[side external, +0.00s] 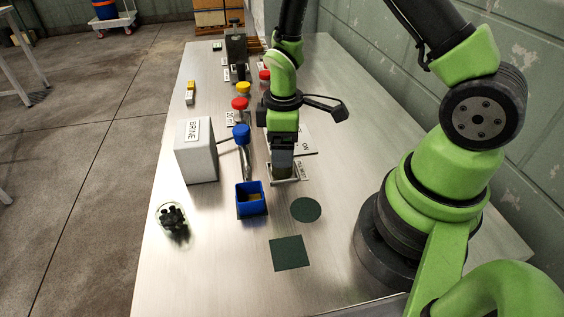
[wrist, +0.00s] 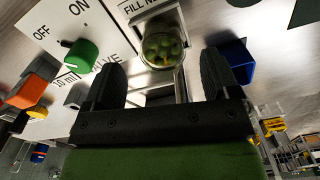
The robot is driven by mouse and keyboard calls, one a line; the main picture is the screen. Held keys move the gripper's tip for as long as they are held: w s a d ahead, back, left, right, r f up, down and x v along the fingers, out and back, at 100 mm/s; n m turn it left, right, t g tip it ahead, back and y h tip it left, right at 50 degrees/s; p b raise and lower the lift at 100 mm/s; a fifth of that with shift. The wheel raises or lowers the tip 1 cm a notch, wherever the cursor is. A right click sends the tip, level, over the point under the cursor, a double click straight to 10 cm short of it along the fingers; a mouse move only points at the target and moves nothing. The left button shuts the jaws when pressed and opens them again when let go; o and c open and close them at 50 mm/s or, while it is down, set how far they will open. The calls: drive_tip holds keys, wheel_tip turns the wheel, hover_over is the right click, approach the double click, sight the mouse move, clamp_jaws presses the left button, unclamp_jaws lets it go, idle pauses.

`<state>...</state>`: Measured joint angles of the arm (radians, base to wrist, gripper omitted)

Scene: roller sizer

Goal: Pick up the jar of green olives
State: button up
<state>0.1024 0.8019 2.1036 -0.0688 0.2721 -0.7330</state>
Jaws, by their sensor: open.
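The jar of green olives (wrist: 163,47) shows in the wrist view, at the top middle, with pale green olives seen through its glass. It lies between the lines of the two fingers, at or just beyond their tips. My gripper (wrist: 162,62) is open, and I see no finger contact with the jar. In the side view my gripper (side external: 281,172) points down, low over the table, at a small metal frame (side external: 298,171). I cannot make out the jar there; the gripper seems to hide it.
A blue bin (side external: 251,212) stands close to the left of my gripper, with a white BRINE box (side external: 196,160) and coloured knobs (side external: 242,132) behind. A glass of dark pieces (side external: 173,218) stands front left. A dark green disc (side external: 306,210) and square (side external: 290,253) lie flat in front.

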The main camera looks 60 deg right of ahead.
wheel_tip(320, 180, down, 5)
drive_tip(key=shift+s+a+r, duration=0.1)
drive_tip(key=shift+a+r, duration=0.05)
drive_tip(key=shift+r, duration=0.05)
drive_tip(key=c, duration=1)
drive_tip(key=shift+c, duration=0.3)
drive_tip(key=shift+r, duration=0.15)
